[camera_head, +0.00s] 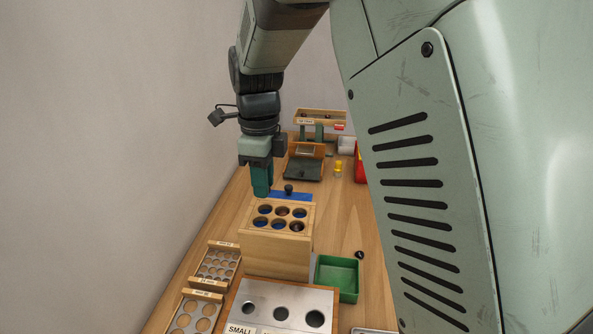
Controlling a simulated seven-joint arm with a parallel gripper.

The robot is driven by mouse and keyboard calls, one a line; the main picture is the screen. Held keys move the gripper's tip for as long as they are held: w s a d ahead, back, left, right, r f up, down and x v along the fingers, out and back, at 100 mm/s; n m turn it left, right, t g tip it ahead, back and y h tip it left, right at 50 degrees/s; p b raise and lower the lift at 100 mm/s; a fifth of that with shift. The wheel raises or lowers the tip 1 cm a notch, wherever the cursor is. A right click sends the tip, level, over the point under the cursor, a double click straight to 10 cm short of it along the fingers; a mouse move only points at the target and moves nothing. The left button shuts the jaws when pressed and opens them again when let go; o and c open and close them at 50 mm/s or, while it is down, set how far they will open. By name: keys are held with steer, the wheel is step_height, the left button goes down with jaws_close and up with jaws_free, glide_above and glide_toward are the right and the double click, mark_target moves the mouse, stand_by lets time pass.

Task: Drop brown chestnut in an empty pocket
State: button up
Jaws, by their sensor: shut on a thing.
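My gripper (262,194) points down at the far left corner of the wooden pocket box (277,255). Its green fingers are shut, and what they hold is too small or hidden to see; it is presumably the brown chestnut. The box has several round pockets (279,224) in two rows in its top. Most show dark blue inside. The back middle pocket (282,211) and front right pocket (297,226) look browner or darker, but I cannot tell whether chestnuts lie in them.
A blue strip with a dark knob (289,189) is behind the box. A green tray (337,278) stands to its right, a metal sizing plate (281,303) in front, wooden hole trays (217,264) at left. A scale-like stand (304,165) is behind.

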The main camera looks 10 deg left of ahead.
steer(key=shift+s+a+f+m, duration=0.15)
steer(key=shift+s+a+m, duration=0.1)
steer(key=shift+a+m, duration=0.3)
steer(key=shift+a+f, duration=0.1)
steer(key=shift+f, duration=2.6)
steer(key=shift+f, duration=0.65)
steer(key=o, duration=1.1)
steer(key=shift+r, duration=0.1)
